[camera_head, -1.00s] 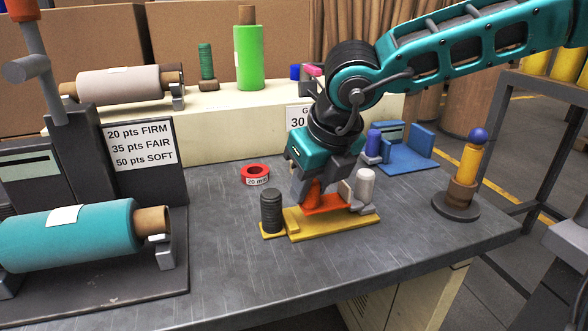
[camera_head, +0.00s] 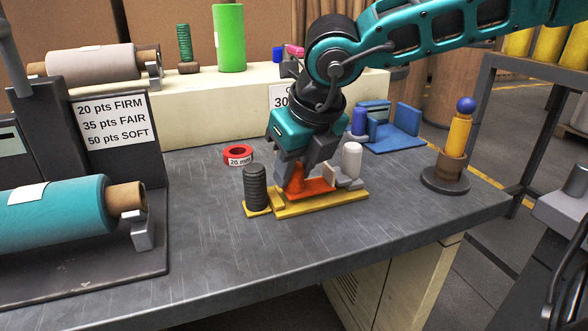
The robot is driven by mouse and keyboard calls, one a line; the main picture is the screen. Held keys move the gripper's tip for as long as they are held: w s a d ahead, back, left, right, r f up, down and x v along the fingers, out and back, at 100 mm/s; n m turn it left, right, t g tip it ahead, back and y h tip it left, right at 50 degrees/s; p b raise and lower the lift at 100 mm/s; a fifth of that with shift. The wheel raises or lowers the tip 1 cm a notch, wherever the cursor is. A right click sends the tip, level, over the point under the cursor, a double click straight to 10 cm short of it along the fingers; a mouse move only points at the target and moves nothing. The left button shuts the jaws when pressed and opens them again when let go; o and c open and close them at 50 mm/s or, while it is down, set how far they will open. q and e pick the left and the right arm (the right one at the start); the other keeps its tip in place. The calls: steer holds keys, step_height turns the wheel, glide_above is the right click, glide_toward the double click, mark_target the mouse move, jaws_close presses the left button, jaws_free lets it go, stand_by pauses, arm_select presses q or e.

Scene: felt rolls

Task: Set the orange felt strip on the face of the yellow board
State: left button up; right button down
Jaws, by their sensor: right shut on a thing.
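The yellow board (camera_head: 325,206) lies flat on the grey workbench. A dark ribbed cylinder (camera_head: 255,187) stands at its left end and a pale cylinder (camera_head: 351,160) at its right end. The orange felt strip (camera_head: 318,188) is at the board's face between them, with a raised orange part between my right gripper's fingers. My right gripper (camera_head: 297,182) points down over the board and is shut on the orange piece. Its fingers partly hide the strip, so I cannot tell whether all of it touches the board.
A red ring marked 20 mm (camera_head: 238,154) lies behind the board. A blue stand (camera_head: 394,138) is at the back right, and a yellow post with a blue ball (camera_head: 459,140) stands near the right edge. A teal roll (camera_head: 50,215) fills the left. The bench front is clear.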

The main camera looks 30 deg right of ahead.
arm_select(q)
steer(key=shift+w+d+r, duration=0.15)
steer(key=shift+w+r, duration=0.05)
steer(key=shift+r, duration=0.2)
steer(key=shift+f, duration=0.1)
steer(key=shift+s+a+f+b, duration=0.1)
steer(key=shift+f+b, duration=0.1)
steer(key=shift+f, duration=0.15)
steer(key=shift+a+f+b, duration=0.1)
steer(key=shift+f+b, duration=0.05)
steer(key=shift+f, duration=0.15)
arm_select(e)
steer(key=shift+f, duration=0.35)
arm_select(q)
steer(key=shift+f, duration=0.25)
arm_select(e)
steer(key=shift+f, duration=0.15)
steer(key=c, duration=0.8)
jaws_free()
arm_select(q)
steer(key=shift+r, duration=0.15)
arm_select(e)
steer(key=shift+o, duration=0.2)
arm_select(q)
steer(key=shift+d, duration=0.1)
